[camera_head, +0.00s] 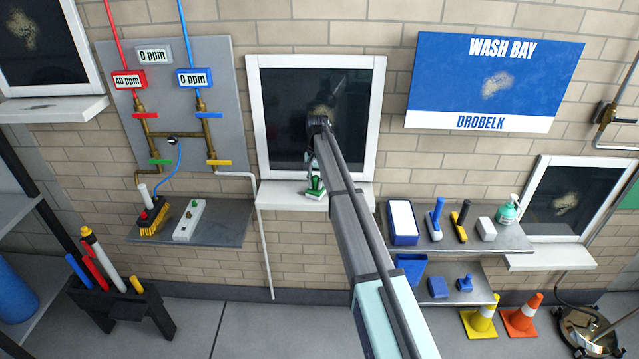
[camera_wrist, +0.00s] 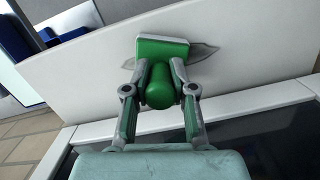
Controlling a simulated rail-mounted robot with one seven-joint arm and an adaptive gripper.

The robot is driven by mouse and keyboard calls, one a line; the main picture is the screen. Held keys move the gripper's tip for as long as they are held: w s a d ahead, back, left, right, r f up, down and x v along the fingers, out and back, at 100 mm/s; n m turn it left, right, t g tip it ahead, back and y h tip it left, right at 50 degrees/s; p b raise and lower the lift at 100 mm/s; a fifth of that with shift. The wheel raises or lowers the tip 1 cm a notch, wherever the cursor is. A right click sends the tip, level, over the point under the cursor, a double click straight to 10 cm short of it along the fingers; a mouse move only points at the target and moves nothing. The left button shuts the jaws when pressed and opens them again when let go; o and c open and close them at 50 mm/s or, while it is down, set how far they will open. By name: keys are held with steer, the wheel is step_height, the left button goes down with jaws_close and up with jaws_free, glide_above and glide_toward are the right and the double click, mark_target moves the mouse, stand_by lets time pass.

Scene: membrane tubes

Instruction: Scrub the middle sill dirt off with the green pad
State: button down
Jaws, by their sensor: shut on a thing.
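My gripper (camera_head: 316,178) is shut on the handle of the green pad (camera_head: 315,194), low in front of the middle window. In the wrist view the green pad (camera_wrist: 163,50) lies over the white middle sill (camera_wrist: 258,45), its round handle between my gripper's fingers (camera_wrist: 160,92). A grey dirt smear (camera_wrist: 203,53) shows on both sides of the pad; the part under the pad is hidden. The middle sill (camera_head: 353,197) also shows in the head view. I cannot tell whether the pad presses on the sill or hovers just above it.
The middle window (camera_head: 275,110) stands behind the sill, with a tan stain on its glass. A left shelf (camera_head: 225,234) holds a yellow-bristled brush and a white block. A right shelf (camera_head: 455,243) holds brushes and a soap bottle. Cones (camera_head: 521,317) stand at lower right.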

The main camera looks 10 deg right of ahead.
steer(key=shift+a, duration=0.2)
steer(key=shift+w+a, duration=0.2)
steer(key=shift+a, duration=1.15)
steer(key=shift+a, duration=0.1)
steer(key=shift+w+a, duration=0.2)
steer(key=shift+a, duration=1.15)
steer(key=shift+w+a, duration=0.2)
steer(key=shift+a, duration=1.25)
steer(key=shift+f, duration=0.1)
steer(key=shift+s+d, duration=0.1)
steer(key=shift+d, duration=0.05)
steer(key=shift+s+d, duration=0.15)
steer(key=shift+d, duration=1.2)
